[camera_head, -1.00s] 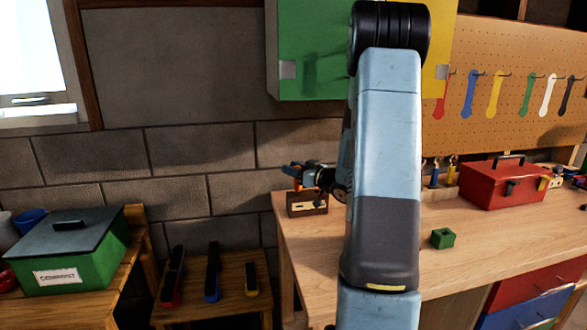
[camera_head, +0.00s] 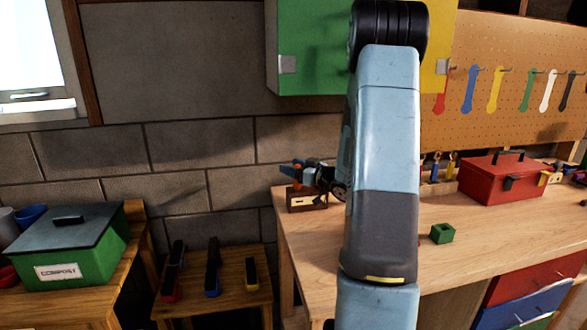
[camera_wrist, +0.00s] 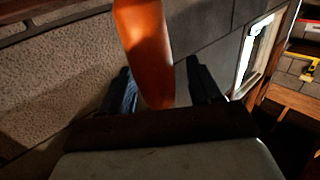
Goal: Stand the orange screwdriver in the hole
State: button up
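The orange screwdriver (camera_head: 297,184) is at the small dark wooden block (camera_head: 321,202) on the bench's left end. Its orange handle shows large in the wrist view (camera_wrist: 146,48), between my fingers. My gripper (camera_head: 302,171) is just above the block, coming in from the right. Its two dark blue fingers (camera_wrist: 163,88) are spread to either side of the handle, with a gap visible on the right side. The screwdriver's shaft and the hole are too small or hidden to see, so I cannot tell how deep it sits.
Several tools stand behind, left of the toolbox. A green compost bin (camera_head: 85,258) is at left. My arm hides the bench's middle.

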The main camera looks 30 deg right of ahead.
jog(key=shift+r, duration=0.55)
jog(key=s+a+r, duration=0.3)
jog(key=s+r, duration=0.8)
jog(key=s, duration=0.2)
jog(key=shift+s+a+r, duration=0.25)
jog(key=shift+a+r, duration=0.15)
dwell(0.4)
